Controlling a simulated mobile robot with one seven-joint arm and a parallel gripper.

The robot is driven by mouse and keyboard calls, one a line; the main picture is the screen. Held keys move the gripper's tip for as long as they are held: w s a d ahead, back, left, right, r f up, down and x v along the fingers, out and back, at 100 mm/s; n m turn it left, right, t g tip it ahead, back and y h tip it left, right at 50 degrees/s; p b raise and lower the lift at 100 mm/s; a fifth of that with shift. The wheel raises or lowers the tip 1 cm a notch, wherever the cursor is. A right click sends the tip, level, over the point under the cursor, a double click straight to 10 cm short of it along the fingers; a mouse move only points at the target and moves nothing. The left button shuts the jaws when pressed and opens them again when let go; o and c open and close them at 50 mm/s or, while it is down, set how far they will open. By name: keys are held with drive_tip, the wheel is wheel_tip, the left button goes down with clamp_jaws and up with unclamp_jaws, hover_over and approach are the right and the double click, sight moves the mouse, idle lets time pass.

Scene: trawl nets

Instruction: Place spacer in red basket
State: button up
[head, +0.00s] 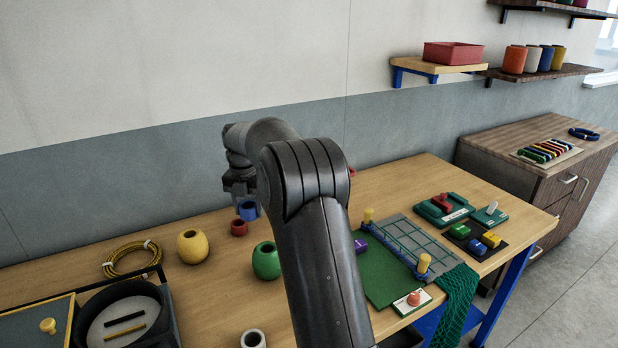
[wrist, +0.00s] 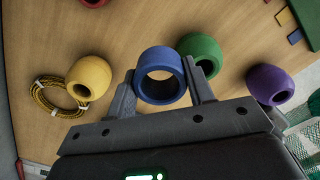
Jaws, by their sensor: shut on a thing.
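My gripper (head: 243,195) is shut on a blue ring-shaped spacer (wrist: 161,77), which sits between the two fingers in the wrist view, its hole facing the camera. In the head view the blue spacer (head: 248,211) shows below the gripper, over the left part of the wooden table, partly hidden by the fingers. The red basket (head: 453,54) stands on a small wooden wall shelf with blue brackets, up and to the right of the gripper and well apart from it. Its inside is mostly hidden.
A yellow float (head: 193,246), green float (head: 266,261), red ring (head: 239,228) and white ring (head: 253,339) are on the table near my arm. A rope coil (head: 131,258) lies left. Coloured spools (head: 514,60) stand on a shelf right of the basket.

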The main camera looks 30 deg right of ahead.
drive_tip(key=w+d+r+n, duration=0.1)
drive_tip(key=w+d, duration=0.4)
drive_tip(key=d, duration=0.4)
drive_tip(key=w+d, duration=0.5)
drive_tip(key=d, duration=0.4)
drive_tip(key=d+f+m, duration=0.1)
drive_tip(key=f, duration=0.2)
drive_tip(key=s+d+f+m, duration=0.1)
drive_tip(key=d+f, duration=0.1)
drive_tip(key=f, duration=0.1)
drive_tip(key=d+f+m, duration=0.1)
drive_tip(key=f, duration=0.2)
drive_tip(key=shift+s+d+f, duration=0.2)
drive_tip(key=shift+d+f, duration=0.1)
drive_tip(key=shift+f, duration=2.5)
drive_tip(key=shift+f, duration=0.1)
drive_tip(key=shift+f, duration=0.5)
drive_tip(key=o, duration=1)
drive_tip(key=shift+c, duration=0.2)
